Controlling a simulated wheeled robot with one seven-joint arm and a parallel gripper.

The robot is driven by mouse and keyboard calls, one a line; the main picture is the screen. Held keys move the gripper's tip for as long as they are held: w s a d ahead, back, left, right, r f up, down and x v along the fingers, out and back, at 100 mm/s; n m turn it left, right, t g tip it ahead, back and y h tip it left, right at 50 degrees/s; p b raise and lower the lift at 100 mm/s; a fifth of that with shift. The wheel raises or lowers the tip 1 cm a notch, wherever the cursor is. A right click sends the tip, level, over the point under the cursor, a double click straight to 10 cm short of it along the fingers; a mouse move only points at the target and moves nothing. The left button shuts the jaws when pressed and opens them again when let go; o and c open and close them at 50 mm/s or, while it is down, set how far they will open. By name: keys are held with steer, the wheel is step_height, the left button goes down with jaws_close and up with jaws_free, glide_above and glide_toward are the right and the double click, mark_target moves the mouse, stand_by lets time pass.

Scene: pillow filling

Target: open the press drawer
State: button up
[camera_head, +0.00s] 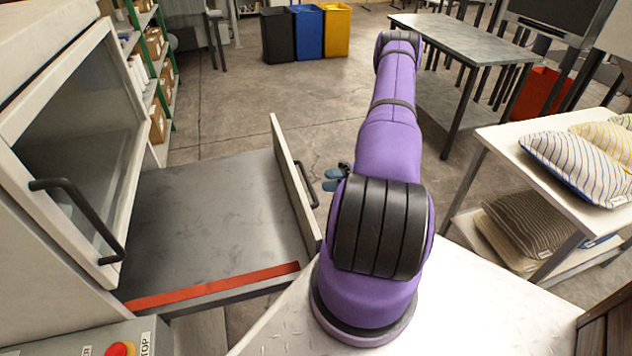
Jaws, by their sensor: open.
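The press drawer (220,205) stands pulled out from the press at the left, its grey metal floor bare and a red strip (215,286) along its near edge. Its pale front panel (288,170) stands upright on the right side and carries a dark bar handle (306,184). My gripper (332,180) shows two blue fingertips just right of the handle. They are apart, with nothing seen between them, and a gap shows between them and the handle. My purple arm hides the rest of the gripper.
The press's glass door (75,150), with a dark handle (85,215), is above the drawer. A red stop button (121,349) is at the lower left. Striped pillows (585,165) lie on a white table (500,140) at the right. Open floor (240,115) lies beyond the drawer.

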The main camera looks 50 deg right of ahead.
steer(key=shift+v, duration=1.65)
steer(key=w+a+r+n+g+h, duration=0.1)
steer(key=w+a+r+n+g, duration=0.3)
steer(key=r, duration=0.3)
steer(key=w+a+r+n+g+h, duration=0.1)
steer(key=w+a+r+n+g, duration=0.15)
steer(key=r+n, duration=0.45)
steer(key=w+a+r+n+g+h, duration=0.1)
steer(key=w+a+r+n+g, duration=0.3)
steer(key=r, duration=0.4)
steer(key=s+a+r+n+g+h, duration=0.25)
steer(key=a+r+n+h, duration=0.35)
steer(key=a+r+n, duration=0.55)
steer(key=s+a+r+n+t+h, duration=0.6)
steer(key=s+a+r+n, duration=0.6)
steer(key=s+r+n, duration=0.3)
steer(key=shift+n+t+h, duration=0.4)
steer(key=shift+n+h, duration=0.4)
steer(key=shift+n, duration=0.05)
